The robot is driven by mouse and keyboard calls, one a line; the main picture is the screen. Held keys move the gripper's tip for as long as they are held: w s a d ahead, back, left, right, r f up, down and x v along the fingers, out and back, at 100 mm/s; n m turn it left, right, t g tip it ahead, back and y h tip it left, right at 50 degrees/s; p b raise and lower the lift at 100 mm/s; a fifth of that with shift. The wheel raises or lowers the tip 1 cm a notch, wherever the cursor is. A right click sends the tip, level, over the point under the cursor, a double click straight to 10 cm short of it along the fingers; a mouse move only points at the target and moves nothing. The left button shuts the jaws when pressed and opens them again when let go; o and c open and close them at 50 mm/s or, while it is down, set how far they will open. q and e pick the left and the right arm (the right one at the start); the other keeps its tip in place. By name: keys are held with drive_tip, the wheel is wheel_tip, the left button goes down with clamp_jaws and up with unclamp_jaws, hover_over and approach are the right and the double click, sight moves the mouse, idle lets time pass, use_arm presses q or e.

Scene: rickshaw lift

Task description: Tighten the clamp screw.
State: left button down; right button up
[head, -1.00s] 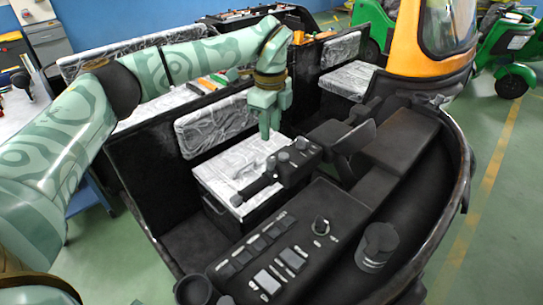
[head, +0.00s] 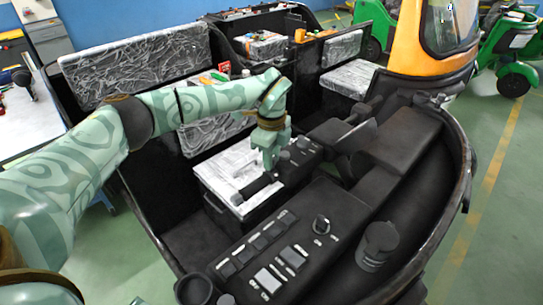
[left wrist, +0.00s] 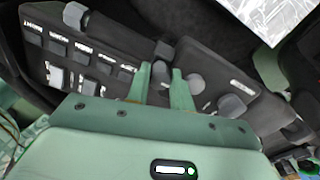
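My left gripper (head: 268,157) points down over the dark handlebar unit (head: 315,158), beside its grey knobs. In the left wrist view my left gripper (left wrist: 161,72) has its two green fingers apart. A rounded grey knob (left wrist: 160,73) shows between the fingertips; I cannot tell whether they touch it. Another grey knob (left wrist: 195,83) is just right of the right finger, and a third knob (left wrist: 232,106) is farther right. I cannot tell which of these is the clamp screw. My right gripper is not in view.
The black dashboard has several labelled switches (head: 257,240), a dial (head: 321,224) and a dark cylinder (head: 377,243). A plastic-wrapped seat (head: 225,178) lies behind the handlebar. The orange windshield frame (head: 410,55) stands at the back.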

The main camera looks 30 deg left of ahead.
idle(0.3)
use_arm(q)
drive_tip(key=shift+r+m+p, duration=0.15)
drive_tip(key=shift+m+p, duration=0.4)
drive_tip(key=shift+m, duration=0.15)
drive_tip(key=m+p, duration=0.2)
drive_tip(key=m, duration=0.1)
drive_tip(key=m+p, duration=0.2)
drive_tip(key=m, duration=0.3)
drive_tip(key=shift+m, duration=0.4)
drive_tip(key=m+p, duration=0.1)
drive_tip(key=m, duration=0.3)
drive_tip(key=shift+w+p, duration=0.1)
drive_tip(key=shift+p, duration=0.3)
drive_tip(key=shift+m+p, duration=0.3)
drive_tip(key=shift+m, duration=1.5)
drive_tip(key=c, duration=1.5)
unclamp_jaws()
